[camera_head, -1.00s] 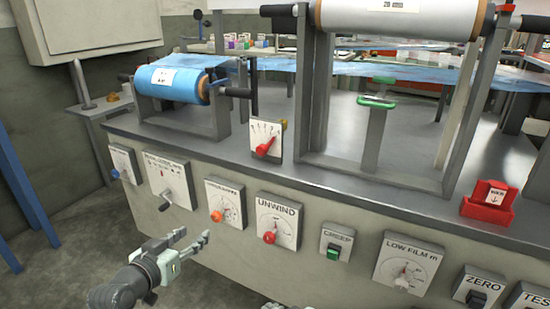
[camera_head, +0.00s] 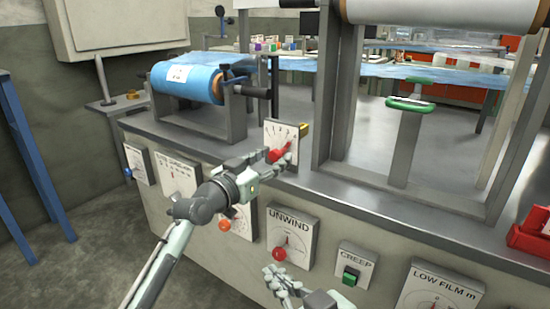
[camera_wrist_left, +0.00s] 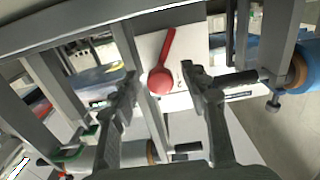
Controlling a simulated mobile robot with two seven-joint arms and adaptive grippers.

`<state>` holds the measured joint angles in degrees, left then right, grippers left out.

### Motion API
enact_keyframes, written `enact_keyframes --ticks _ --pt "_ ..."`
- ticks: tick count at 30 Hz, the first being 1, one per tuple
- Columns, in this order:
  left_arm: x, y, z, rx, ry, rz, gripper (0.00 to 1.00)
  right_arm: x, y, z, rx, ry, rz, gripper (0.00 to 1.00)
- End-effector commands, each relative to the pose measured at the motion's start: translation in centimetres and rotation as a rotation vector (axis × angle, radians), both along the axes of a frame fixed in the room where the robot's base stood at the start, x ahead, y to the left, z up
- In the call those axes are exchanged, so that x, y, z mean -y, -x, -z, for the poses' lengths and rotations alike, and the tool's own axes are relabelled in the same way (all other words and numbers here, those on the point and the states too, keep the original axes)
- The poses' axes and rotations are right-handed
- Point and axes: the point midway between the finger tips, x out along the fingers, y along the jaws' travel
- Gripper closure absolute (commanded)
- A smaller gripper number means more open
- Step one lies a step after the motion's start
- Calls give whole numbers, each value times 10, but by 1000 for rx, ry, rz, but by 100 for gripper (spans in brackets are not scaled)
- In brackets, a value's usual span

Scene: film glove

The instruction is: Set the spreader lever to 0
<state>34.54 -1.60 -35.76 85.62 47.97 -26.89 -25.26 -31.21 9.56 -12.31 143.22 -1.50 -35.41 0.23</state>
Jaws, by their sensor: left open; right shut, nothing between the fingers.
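The spreader lever (camera_head: 281,152) is a red lever on a small white scale plate (camera_head: 275,131) with numbers, on the front edge of the machine. It slants up to the right, towards the high numbers of the scale. My left gripper (camera_head: 279,163) is open in front of the plate, and its fingers partly cover the lever. In the left wrist view, the red lever (camera_wrist_left: 163,65) shows between the open fingers (camera_wrist_left: 160,84); I cannot tell if they touch it. My right gripper (camera_head: 275,278) is shut and empty, low in front of the UNWIND panel.
The UNWIND dial (camera_head: 290,236), CREEP switch (camera_head: 353,268) and LOW FILM dial (camera_head: 438,290) line the machine front below. A blue film roll (camera_head: 186,82) is behind left, a grey frame post (camera_head: 346,95) just right of the plate.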

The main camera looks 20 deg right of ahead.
Motion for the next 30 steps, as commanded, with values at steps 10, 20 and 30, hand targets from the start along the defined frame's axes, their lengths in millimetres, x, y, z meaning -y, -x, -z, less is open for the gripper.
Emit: enact_keyframes --ticks 10,20,30 --pt "8 -7 0 0 0 -1 54 -3 -1 -5 23 -10 -4 100" --pt "8 -6 0 0 -1 -1 88 -3 -1 -5 23 -10 -4 100" --pt "8 -7 0 -10 7 -1 100 -2 0 -4 15 -7 -4 100"
